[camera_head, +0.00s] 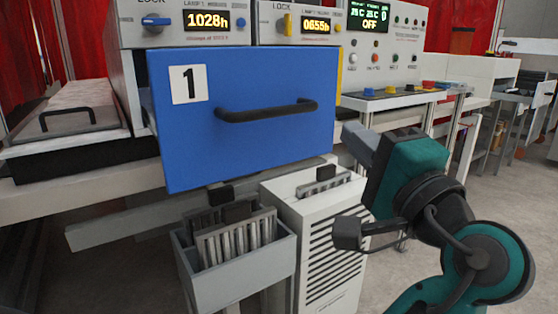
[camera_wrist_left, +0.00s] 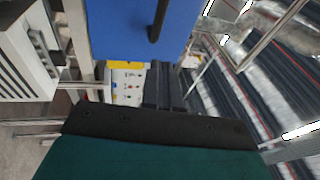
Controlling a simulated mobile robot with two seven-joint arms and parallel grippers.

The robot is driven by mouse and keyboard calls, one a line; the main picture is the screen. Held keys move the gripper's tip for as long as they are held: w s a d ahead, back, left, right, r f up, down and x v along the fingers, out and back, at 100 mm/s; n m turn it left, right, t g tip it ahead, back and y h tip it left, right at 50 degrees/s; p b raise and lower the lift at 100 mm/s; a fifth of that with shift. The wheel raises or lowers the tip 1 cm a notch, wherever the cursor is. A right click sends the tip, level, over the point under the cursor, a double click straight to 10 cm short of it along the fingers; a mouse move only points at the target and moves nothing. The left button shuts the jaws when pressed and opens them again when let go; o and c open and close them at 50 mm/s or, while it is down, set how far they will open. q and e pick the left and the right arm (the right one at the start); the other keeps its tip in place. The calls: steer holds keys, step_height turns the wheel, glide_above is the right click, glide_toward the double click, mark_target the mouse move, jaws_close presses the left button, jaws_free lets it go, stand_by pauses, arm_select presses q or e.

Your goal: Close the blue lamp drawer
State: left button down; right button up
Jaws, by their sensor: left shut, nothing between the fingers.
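The blue lamp drawer (camera_head: 255,160) stands pulled out toward me, beneath the control boxes. Its front bears a white label with a "1" and a black bar handle (camera_head: 265,111). The left wrist view shows part of the blue front (camera_wrist_left: 115,30) and the handle (camera_wrist_left: 158,20). My left gripper (camera_head: 354,138) is just right of the drawer front, near its lower right edge. Its fingers (camera_wrist_left: 165,84) are together and empty in the left wrist view, and they look clear of the handle. Contact with the drawer cannot be told. My right gripper is not in view.
A grey bin (camera_head: 240,272) with dark slotted pieces and a white vented cabinet (camera_head: 330,250) stand below the drawer. A yellow edge (camera_head: 340,55) shows behind its right side. A bench with coloured buttons (camera_head: 395,95) is behind my arm. Floor shows at right.

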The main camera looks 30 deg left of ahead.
arm_select(q)
steer(key=s+a+f+n+g, duration=0.1)
steer(key=s+n+g, duration=0.1)
steer(key=s+g, duration=0.3)
steer(key=b, duration=0.2)
glide_toward(259, 127)
steer(key=x, duration=0.6)
steer(key=shift+w+a, duration=0.15)
steer(key=shift+a, duration=0.2)
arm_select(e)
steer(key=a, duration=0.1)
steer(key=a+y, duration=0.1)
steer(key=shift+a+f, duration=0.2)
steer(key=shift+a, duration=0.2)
arm_select(q)
steer(key=shift+a, duration=0.1)
